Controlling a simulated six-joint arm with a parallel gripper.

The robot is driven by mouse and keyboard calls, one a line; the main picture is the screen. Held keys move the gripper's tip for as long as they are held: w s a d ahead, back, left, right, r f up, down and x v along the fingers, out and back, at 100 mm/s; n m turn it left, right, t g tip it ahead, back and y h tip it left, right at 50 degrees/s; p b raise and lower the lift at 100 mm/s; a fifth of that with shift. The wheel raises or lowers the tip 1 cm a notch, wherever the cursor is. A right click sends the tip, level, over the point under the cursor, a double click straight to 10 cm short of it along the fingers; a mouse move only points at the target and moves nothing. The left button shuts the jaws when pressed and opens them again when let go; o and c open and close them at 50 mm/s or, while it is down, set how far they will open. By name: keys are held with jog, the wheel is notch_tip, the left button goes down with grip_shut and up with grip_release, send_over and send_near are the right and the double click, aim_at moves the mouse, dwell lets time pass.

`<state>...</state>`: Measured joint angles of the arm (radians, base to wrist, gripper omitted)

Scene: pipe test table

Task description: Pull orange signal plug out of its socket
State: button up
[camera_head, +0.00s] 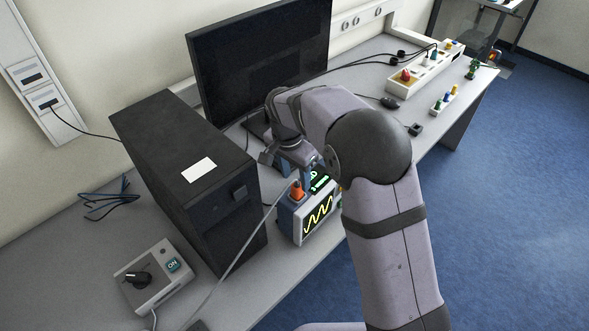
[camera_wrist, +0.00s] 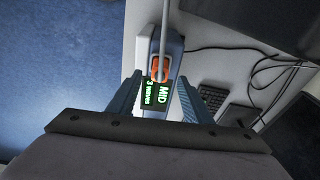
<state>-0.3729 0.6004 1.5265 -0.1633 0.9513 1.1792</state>
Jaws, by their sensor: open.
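The orange signal plug (camera_head: 297,187) sits upright in the top of a small oscilloscope (camera_head: 313,216) with a yellow wave on its screen. A grey cable runs from the plug. In the wrist view the orange plug (camera_wrist: 160,69) lies just beyond the fingertips, beside a green-lettered display (camera_wrist: 158,96) reading MID and "3 waves". My gripper (camera_wrist: 156,82) is open, its blue fingers on either side of the display. In the head view my gripper (camera_head: 312,172) is over the oscilloscope, partly hidden by my arm. I cannot tell whether the fingers touch anything.
A black computer tower (camera_head: 186,180) stands close left of the oscilloscope and a monitor (camera_head: 258,65) behind. A grey switch box (camera_head: 153,277) is at the front left. The table's front edge (camera_head: 287,290) is near the oscilloscope.

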aim_at(297, 185)
jog(key=shift+w+d+f+p, duration=0.15)
jog(key=shift+f+p, duration=0.25)
jog(key=shift+f, duration=0.85)
jog(key=shift+w+d+f+p, duration=0.15)
jog(key=shift+f+p, duration=0.2)
jog(key=shift+f, duration=0.9)
grip_shut()
jog(key=shift+r, duration=0.2)
jog(key=shift+r+p, duration=1.4)
jog(key=shift+r, duration=0.45)
